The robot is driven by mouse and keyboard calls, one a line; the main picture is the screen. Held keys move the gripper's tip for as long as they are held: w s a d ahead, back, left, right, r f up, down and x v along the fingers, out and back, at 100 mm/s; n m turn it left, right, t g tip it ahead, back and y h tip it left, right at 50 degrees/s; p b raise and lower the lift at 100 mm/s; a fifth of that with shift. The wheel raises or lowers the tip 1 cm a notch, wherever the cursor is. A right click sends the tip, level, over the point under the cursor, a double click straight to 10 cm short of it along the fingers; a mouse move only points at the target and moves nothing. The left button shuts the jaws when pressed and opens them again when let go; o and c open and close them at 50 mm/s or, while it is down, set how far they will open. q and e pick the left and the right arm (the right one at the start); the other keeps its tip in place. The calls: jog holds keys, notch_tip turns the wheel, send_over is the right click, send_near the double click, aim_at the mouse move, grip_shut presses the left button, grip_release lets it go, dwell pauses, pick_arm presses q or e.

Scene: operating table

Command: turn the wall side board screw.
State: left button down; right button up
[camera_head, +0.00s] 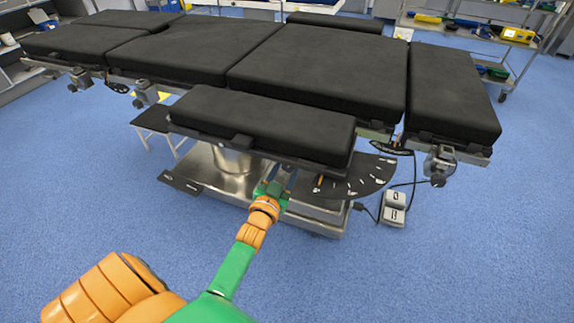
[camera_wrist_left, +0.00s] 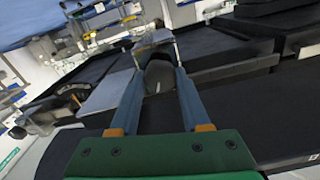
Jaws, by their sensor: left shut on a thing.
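The black padded side board (camera_head: 262,118) sits along the near side of the operating table, slightly lower than the main cushions. My left gripper (camera_head: 283,178) reaches up from below to the underside of this board's near edge. In the left wrist view, my left gripper (camera_wrist_left: 160,75) has its two blue-grey fingers on either side of a dark rounded knob (camera_wrist_left: 159,72), which seems to be the screw, and is shut on it. In the head view the screw is hidden by the gripper and the board's edge. My right gripper is in neither view.
The black cushions (camera_head: 320,68) of the operating table lie behind the board. A metal base (camera_head: 205,180) stands below it. A black curved scale plate (camera_head: 365,177) juts out to the right, near a metal clamp (camera_head: 440,163) and a foot pedal (camera_head: 394,207). The blue floor in front is clear.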

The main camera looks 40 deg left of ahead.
pick_arm(q)
jog(key=n+p, duration=0.1)
jog(key=n, duration=0.2)
jog(key=shift+n, duration=0.8)
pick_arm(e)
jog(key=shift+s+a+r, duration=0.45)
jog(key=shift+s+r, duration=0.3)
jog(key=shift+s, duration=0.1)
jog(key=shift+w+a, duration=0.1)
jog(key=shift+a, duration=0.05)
pick_arm(q)
jog(key=shift+c, duration=1.8)
grip_release()
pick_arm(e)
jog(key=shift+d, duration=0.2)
